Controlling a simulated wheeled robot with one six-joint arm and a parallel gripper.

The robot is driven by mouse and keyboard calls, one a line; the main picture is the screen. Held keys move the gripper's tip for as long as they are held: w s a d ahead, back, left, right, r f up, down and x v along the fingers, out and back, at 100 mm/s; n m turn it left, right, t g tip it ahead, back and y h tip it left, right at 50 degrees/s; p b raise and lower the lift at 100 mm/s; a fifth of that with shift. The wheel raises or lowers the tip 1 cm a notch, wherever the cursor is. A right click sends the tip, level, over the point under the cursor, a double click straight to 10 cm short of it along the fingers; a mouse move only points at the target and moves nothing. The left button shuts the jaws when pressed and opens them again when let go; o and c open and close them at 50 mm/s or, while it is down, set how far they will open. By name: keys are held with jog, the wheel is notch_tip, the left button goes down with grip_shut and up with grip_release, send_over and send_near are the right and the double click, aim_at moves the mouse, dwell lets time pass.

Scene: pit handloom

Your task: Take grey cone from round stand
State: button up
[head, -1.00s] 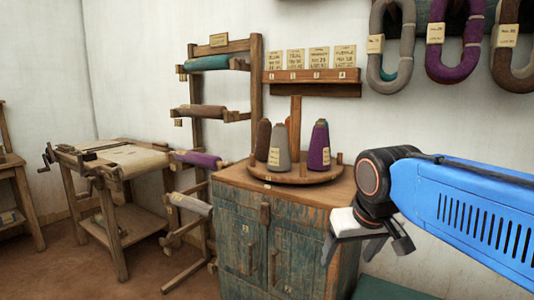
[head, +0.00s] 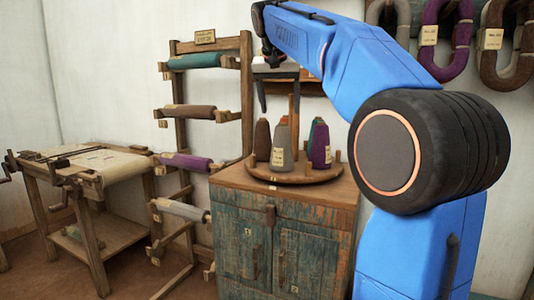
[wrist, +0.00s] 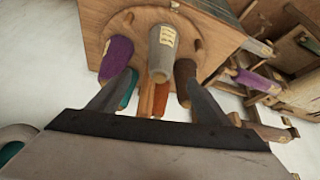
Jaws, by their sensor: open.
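The grey cone (head: 281,147) stands upright with a paper label on the round stand (head: 300,178) on top of the cabinet. A brown cone (head: 262,140) stands to its left, a purple cone (head: 320,148) to its right and a teal cone (head: 311,130) partly hidden behind. My gripper (head: 279,100) is open and empty above the stand, with its fingers pointing down. In the wrist view the grey cone (wrist: 161,52) lies ahead between my fingers (wrist: 162,78), with a clear gap to it. The purple cone (wrist: 116,55) and brown cone (wrist: 184,70) flank it.
A wooden post (head: 294,108) rises from the stand, close to my gripper. Short pegs (head: 338,157) ring the stand's edge. A wall rack with yarn rolls (head: 188,112) stands left of the cabinet (head: 282,238). Yarn hanks (head: 446,40) hang at upper right.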

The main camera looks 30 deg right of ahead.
aim_at(280, 125)
jog(key=x, duration=0.3)
jog(key=w+x, duration=0.1)
jog(key=x, duration=0.7)
jog(key=shift+w+r, duration=0.1)
jog(key=shift+w, duration=0.15)
jog(key=shift+s+x, duration=0.2)
jog(key=shift+x, duration=2.65)
jog(key=shift+d, duration=0.15)
jog(key=c, duration=1.2)
